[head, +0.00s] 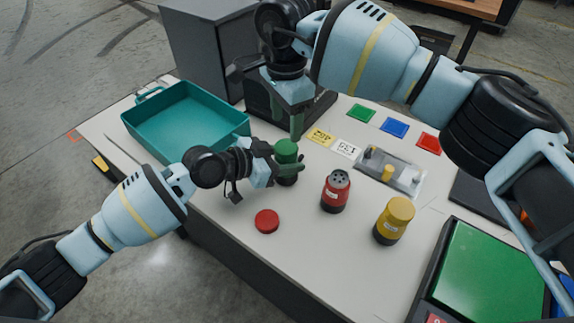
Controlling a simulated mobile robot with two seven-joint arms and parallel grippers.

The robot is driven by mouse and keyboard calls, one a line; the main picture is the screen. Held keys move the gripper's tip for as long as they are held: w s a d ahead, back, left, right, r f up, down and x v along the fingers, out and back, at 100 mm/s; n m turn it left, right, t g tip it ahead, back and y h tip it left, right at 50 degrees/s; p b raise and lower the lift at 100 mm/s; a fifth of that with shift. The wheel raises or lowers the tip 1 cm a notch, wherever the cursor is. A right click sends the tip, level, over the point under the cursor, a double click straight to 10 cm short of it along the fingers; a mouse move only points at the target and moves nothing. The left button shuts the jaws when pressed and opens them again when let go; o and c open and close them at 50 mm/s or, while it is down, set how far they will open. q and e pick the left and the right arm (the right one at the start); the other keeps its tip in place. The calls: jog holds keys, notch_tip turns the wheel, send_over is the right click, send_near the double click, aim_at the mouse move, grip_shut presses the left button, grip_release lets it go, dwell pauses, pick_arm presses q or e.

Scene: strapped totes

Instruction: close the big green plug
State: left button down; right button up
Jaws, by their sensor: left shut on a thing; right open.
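The big green plug (287,151) stands upright near the middle of the table, with a green top over a darker lower body. My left gripper (283,168) is shut on its body from the left, and its fingers hide part of it. My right gripper (297,128) is open and points down just above and slightly right of the green top. From this view I cannot tell whether it touches the top, or whether the top is fully seated.
A red plug (336,189) with holes in its top and a yellow plug (394,221) stand to the right. A red cap (267,221) lies in front. A teal tote (185,124) is at left.

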aim_at(286, 146)
jog(key=n, duration=0.2)
jog(key=r+n, duration=0.1)
jog(key=n, duration=0.2)
jog(key=shift+r, duration=0.1)
jog(key=n, duration=0.2)
jog(key=r+n, duration=0.1)
jog(key=n, duration=0.1)
jog(key=shift+f, duration=0.15)
jog(key=shift+f, duration=3.95)
jog(key=shift+c, duration=0.5)
